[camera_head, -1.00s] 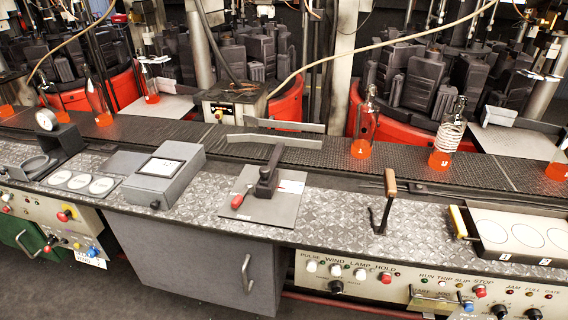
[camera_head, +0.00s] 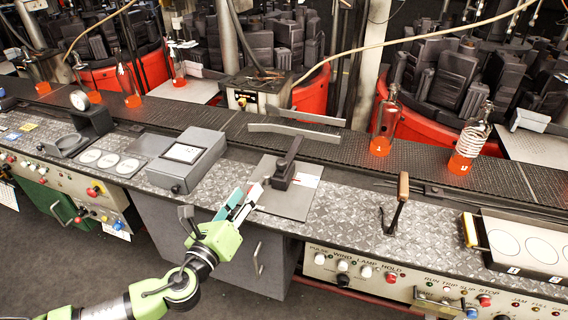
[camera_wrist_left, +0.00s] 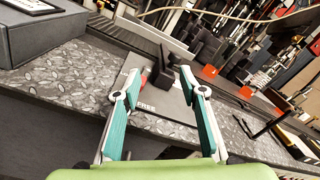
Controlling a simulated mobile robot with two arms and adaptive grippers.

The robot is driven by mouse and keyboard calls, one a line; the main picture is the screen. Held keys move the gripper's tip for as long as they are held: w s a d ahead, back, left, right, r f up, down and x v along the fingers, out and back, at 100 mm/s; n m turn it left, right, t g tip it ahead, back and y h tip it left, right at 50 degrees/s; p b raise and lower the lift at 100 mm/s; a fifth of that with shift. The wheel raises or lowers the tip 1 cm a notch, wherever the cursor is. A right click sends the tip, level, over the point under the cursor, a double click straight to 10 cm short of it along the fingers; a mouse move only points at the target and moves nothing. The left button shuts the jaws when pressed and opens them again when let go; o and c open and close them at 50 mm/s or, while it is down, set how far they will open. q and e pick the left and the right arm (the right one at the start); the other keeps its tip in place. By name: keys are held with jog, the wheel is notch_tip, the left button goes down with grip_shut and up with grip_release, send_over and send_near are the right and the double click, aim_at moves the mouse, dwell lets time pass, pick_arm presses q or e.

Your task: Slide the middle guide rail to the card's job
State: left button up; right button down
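My left gripper (camera_head: 247,194) is over the counter's front edge, just left of a grey plate (camera_head: 295,205). The left wrist view shows its teal-padded fingers (camera_wrist_left: 160,78) apart with nothing between them. The plate carries a black clamp (camera_head: 287,165), also in the left wrist view (camera_wrist_left: 162,68). I cannot tell which is the middle one, nor identify the card. My right gripper is not in view.
A grey box with a white panel (camera_head: 183,152) stands left of the plate. Orange-based bottles (camera_head: 382,127) stand on the dark conveyor (camera_head: 345,150). A tray with white circles (camera_head: 480,243) is at far right.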

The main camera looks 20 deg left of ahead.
aim_at(278, 167)
pick_arm(q)
jog(key=m+h, duration=0.1)
jog(key=m, duration=0.1)
jog(key=m+h, duration=0.1)
jog(key=m, duration=0.1)
jog(key=shift+w+d+r, duration=0.2)
jog(key=shift+w, duration=0.15)
jog(key=m+h, duration=0.1)
jog(key=m, duration=0.3)
jog(key=shift+w+d+f+g+h, duration=0.1)
jog(key=shift+d+f+g+h, duration=0.1)
jog(key=shift+g+h, duration=0.15)
jog(key=shift+w+d+m, duration=0.1)
jog(key=shift+w+m, duration=0.05)
jog(key=shift+m, duration=0.25)
jog(key=shift+w+d+r, duration=0.1)
jog(key=shift+w, duration=0.3)
jog(key=p+x, duration=0.2)
jog(key=x, duration=0.9)
jog(key=shift+d+p, duration=0.15)
jog(key=shift+p, duration=0.25)
jog(key=shift+x, duration=0.8)
jog(key=shift+c, duration=0.3)
